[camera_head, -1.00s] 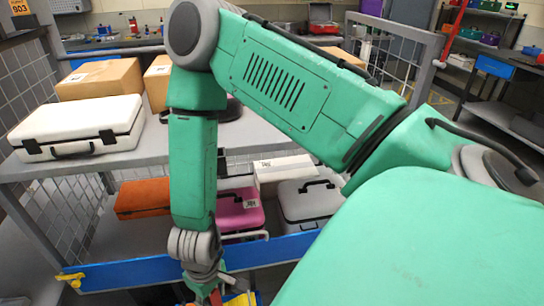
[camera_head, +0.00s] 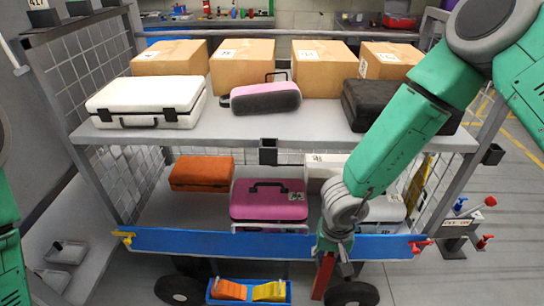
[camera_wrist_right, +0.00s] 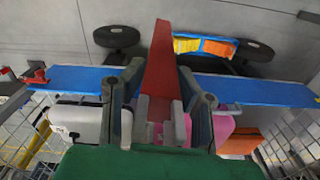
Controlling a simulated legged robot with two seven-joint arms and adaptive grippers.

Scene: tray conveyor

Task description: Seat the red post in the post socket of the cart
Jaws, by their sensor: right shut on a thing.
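My right gripper (camera_head: 332,242) is shut on the red post (camera_head: 323,276), in front of the cart's blue front bar (camera_head: 205,242). The post hangs down below the bar. In the right wrist view the gripper (camera_wrist_right: 158,108) grips the post (camera_wrist_right: 160,62) near one end, and its long free part points away from the jaws. The cart is a grey two-shelf trolley. A black square bracket (camera_head: 268,152) sits mid-front on its upper shelf (camera_head: 225,128), and another (camera_head: 493,154) sticks out at its right side. I cannot tell which is the post socket. My left gripper is out of view; only my left arm's edge shows.
The upper shelf holds a white case (camera_head: 146,97), a pink-black case (camera_head: 263,98), a black case (camera_head: 375,105) and several cardboard boxes (camera_head: 243,66). Cases fill the lower shelf. A blue tray (camera_head: 248,301) lies low in front. A stand (camera_head: 456,224) with red and blue knobs is at right.

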